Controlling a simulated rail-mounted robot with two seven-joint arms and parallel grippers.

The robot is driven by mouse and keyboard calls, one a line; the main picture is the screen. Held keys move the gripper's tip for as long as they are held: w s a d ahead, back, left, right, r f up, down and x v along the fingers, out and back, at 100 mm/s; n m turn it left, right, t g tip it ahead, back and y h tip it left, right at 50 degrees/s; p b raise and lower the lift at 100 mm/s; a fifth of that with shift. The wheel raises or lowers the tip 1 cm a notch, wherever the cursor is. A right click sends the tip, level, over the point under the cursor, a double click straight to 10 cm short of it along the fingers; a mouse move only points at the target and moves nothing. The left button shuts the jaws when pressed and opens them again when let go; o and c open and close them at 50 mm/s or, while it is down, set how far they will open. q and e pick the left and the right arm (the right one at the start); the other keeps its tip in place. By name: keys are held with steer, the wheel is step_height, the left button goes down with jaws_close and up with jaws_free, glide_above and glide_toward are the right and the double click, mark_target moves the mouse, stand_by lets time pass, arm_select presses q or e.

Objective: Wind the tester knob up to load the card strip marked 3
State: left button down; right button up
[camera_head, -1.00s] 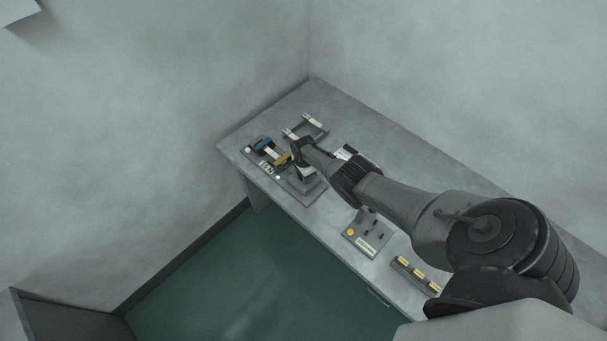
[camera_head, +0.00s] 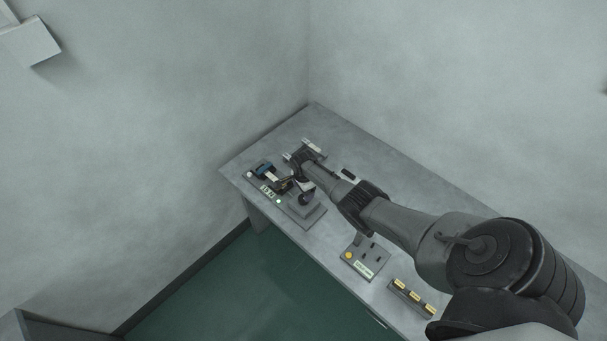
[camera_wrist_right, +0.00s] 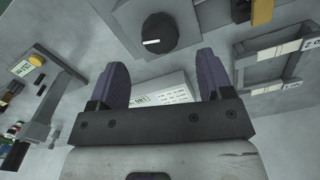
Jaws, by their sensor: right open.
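The tester (camera_head: 312,217) is a grey base on the bench's left part, with a blue clamp (camera_head: 264,168) and a small display (camera_head: 268,189). A pale strip (camera_head: 272,177) shows at the clamp; its number is too small to read. The dark round knob (camera_head: 306,198) sits on the tester's right part. In the right wrist view the knob (camera_wrist_right: 152,38), with a white pointer mark, lies beyond my fingertips and apart from them. My right gripper (camera_wrist_right: 161,62) is open and empty; it also shows above the knob in the head view (camera_head: 298,163). My left gripper is out of view.
A rack with two rails (camera_wrist_right: 275,65) stands behind the tester.

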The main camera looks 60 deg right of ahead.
step_height(320, 180, up, 7)
steer(key=p, duration=0.2)
stand_by(0.6)
stand_by(0.7)
stand_by(0.3)
